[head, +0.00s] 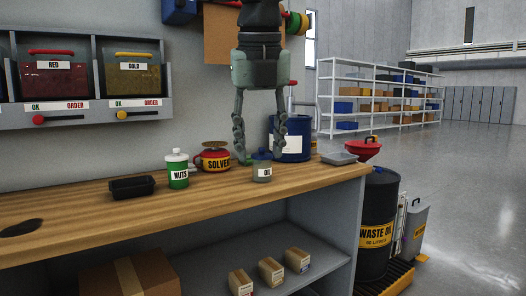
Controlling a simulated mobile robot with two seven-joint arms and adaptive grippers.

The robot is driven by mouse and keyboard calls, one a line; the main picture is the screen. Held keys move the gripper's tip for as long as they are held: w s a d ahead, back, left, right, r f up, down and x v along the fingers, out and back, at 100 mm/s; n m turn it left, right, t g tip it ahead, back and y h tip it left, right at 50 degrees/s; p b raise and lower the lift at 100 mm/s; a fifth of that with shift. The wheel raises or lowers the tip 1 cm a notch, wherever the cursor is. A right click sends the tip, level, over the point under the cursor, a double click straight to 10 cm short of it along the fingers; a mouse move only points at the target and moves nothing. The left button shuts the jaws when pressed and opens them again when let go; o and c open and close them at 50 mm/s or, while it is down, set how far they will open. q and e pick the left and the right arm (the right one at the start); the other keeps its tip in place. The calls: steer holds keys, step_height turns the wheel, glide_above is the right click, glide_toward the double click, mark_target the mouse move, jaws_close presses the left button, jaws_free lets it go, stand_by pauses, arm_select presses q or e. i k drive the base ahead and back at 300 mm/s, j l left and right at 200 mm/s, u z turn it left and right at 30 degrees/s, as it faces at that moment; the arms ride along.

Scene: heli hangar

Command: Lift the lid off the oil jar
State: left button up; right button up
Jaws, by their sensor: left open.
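The oil jar (262,174) is a small grey jar labelled OIL, upright on the wooden workbench (100,205). Its dark blue lid (262,156) is on top. My left gripper (261,157) points down from above with its fingers apart. One fingertip is left of the lid and the other is at its right, close to lid height. I cannot tell whether either finger touches the lid. My right gripper is out of view.
A green NUTS jar (178,173), a red and yellow SOLVENT can (214,161) and a black tray (135,187) stand left of the oil jar. A large blue can (295,142) is close behind it. A grey tray (338,158) lies at the right.

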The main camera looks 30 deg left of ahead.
mark_target(261, 156)
steer(key=i+j, duration=0.85)
steer(key=i, duration=0.1)
